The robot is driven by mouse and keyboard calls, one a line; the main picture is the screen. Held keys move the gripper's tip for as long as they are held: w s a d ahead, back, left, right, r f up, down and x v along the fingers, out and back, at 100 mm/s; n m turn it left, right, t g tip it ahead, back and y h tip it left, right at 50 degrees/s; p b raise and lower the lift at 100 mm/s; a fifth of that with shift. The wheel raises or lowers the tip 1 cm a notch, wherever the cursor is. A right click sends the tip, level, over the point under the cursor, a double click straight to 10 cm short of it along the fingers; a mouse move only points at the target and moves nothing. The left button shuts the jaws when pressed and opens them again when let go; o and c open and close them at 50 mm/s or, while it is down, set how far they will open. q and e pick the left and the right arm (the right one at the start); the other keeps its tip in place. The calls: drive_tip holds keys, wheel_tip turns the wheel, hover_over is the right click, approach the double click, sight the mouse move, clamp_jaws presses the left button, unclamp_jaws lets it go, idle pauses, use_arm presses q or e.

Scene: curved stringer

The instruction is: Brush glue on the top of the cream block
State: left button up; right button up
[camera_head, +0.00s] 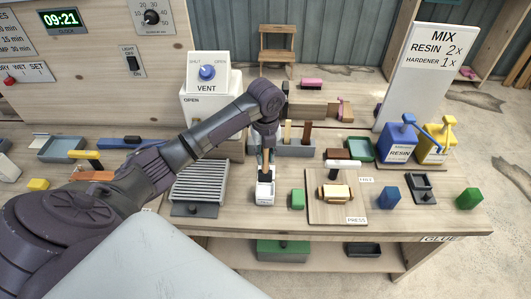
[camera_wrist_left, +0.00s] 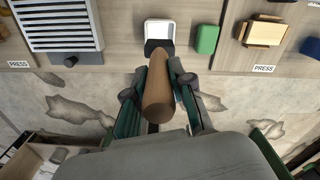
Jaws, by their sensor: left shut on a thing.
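My left gripper (camera_head: 266,148) is shut on a brush with a brown wooden handle (camera_wrist_left: 158,98). The brush points down at a small white pot (camera_head: 265,194), which also shows in the left wrist view (camera_wrist_left: 160,28). The brush's dark lower end overlaps the pot; I cannot tell whether the bristles are inside it. The cream block (camera_head: 334,192) sits on the wooden press board to the right of the pot, with brown pieces at its sides. It also shows in the left wrist view (camera_wrist_left: 264,32). My right gripper is not in view.
A green block (camera_head: 298,199) stands between the pot and the press board (camera_head: 318,213). A grey ribbed rack (camera_head: 200,182) is left of the pot. A white-topped stamp or handle (camera_head: 343,163) lies behind the cream block. Blue resin and yellow bottles (camera_head: 397,142) stand at the back right.

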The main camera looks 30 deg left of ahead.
sight(265, 181)
use_arm(q)
drive_tip(key=shift+f, duration=0.9)
drive_tip(key=shift+f+b, duration=0.8)
drive_tip(key=shift+f, duration=0.6)
drive_tip(key=shift+w+f+b, duration=0.1)
drive_tip(key=shift+f+b, duration=0.7)
drive_tip(key=shift+f, duration=0.8)
drive_tip(key=shift+f+b, duration=0.4)
drive_tip(key=shift+f, duration=0.45)
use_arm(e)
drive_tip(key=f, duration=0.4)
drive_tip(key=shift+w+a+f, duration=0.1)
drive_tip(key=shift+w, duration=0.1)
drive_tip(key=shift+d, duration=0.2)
use_arm(q)
drive_tip(key=shift+f, duration=0.6)
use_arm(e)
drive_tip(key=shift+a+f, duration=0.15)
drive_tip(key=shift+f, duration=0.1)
